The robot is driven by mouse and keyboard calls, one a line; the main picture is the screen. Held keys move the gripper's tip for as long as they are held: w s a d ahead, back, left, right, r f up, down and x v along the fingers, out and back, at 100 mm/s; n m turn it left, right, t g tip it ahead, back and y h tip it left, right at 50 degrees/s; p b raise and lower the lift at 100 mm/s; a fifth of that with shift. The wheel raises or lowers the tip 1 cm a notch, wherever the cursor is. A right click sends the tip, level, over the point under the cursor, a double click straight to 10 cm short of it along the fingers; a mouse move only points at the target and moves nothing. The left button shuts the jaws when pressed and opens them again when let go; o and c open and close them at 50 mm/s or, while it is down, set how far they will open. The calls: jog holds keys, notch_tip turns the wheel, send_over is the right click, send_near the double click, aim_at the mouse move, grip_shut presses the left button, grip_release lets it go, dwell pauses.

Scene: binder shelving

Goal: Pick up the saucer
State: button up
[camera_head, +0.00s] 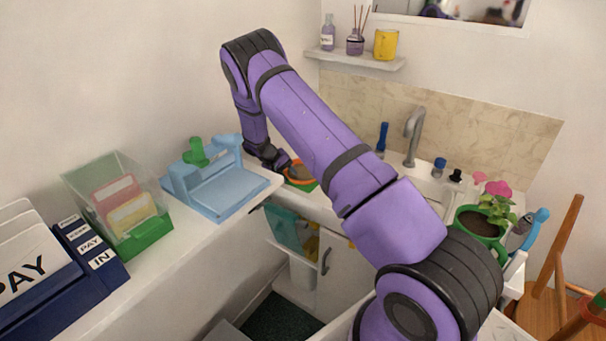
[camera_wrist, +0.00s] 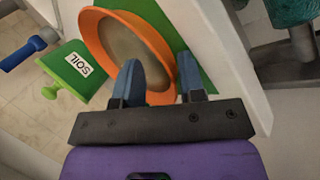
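The saucer is a round dish with an orange rim (camera_wrist: 98,25) and a grey-brown inside. It fills the upper middle of the wrist view and looks tilted there. In the head view a part of the saucer (camera_head: 301,180) shows on the counter, partly hidden by my gripper (camera_head: 284,165). In the wrist view my gripper (camera_wrist: 158,78) is open, with two blue fingertips apart. The left finger lies over the saucer's inside and the right one beyond its rim, so the near rim passes between them. Contact cannot be told.
A green piece labelled SOIL (camera_wrist: 75,70) sits beside the saucer, with green surface (camera_wrist: 180,30) on its other side. The sink tap (camera_head: 413,130) and a potted plant (camera_head: 482,226) stand to the right. A light-blue hole punch (camera_head: 215,190) stands on the left shelf.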

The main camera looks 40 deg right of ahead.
grip_shut()
dwell(0.3)
notch_tip(320, 180, up, 10)
dwell(0.5)
jog(key=c, duration=0.6)
grip_release()
grip_shut()
